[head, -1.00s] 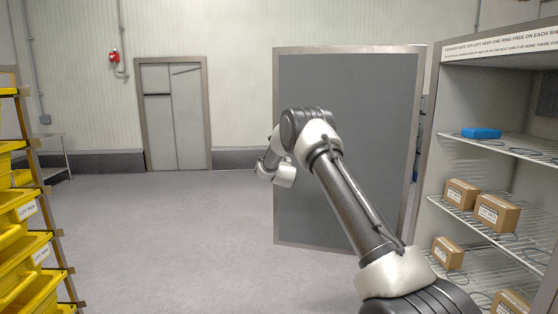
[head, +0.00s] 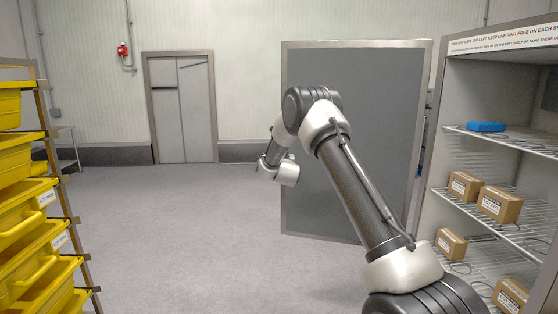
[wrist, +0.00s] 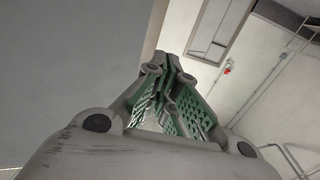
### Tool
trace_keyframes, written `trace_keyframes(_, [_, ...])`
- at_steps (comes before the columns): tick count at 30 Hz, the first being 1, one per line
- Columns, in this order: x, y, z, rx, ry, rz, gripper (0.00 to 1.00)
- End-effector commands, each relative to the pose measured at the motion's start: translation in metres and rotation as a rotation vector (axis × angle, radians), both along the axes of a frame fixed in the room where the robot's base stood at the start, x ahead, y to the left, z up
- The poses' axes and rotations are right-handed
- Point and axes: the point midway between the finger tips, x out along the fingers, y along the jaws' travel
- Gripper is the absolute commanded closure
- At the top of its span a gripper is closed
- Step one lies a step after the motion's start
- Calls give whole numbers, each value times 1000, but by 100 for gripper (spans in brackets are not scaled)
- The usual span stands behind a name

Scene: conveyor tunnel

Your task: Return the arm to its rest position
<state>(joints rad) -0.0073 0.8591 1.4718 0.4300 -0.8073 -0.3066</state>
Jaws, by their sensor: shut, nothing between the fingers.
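My gripper (wrist: 168,68) shows in the wrist view with its two green-padded fingers together at the tips and nothing between them. In the head view my arm (head: 365,190) rises from the lower right, bends at a high elbow and drops to the wrist (head: 285,172). The fingers cannot be made out there. The wrist hangs in open air, overlapping the left edge of a grey panel in the picture.
The grey panel (head: 350,70) stands behind my arm. At right, a wire-shelf unit (head: 490,50) holds brown boxes (head: 499,204) and a blue item (head: 486,127). Yellow bins (head: 25,210) fill a rack at left. The floor (head: 185,235) between is clear, with a door (head: 182,110) beyond.

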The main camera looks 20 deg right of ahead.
Motion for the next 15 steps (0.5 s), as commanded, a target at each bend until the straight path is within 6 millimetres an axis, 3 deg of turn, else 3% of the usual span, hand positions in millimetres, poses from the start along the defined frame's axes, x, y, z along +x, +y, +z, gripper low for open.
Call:
trace_keyframes(7, [-32, 25, 0, -1, 1, 1, 100])
trace_keyframes(15, [-42, 31, -1, 8, 2, 1, 100])
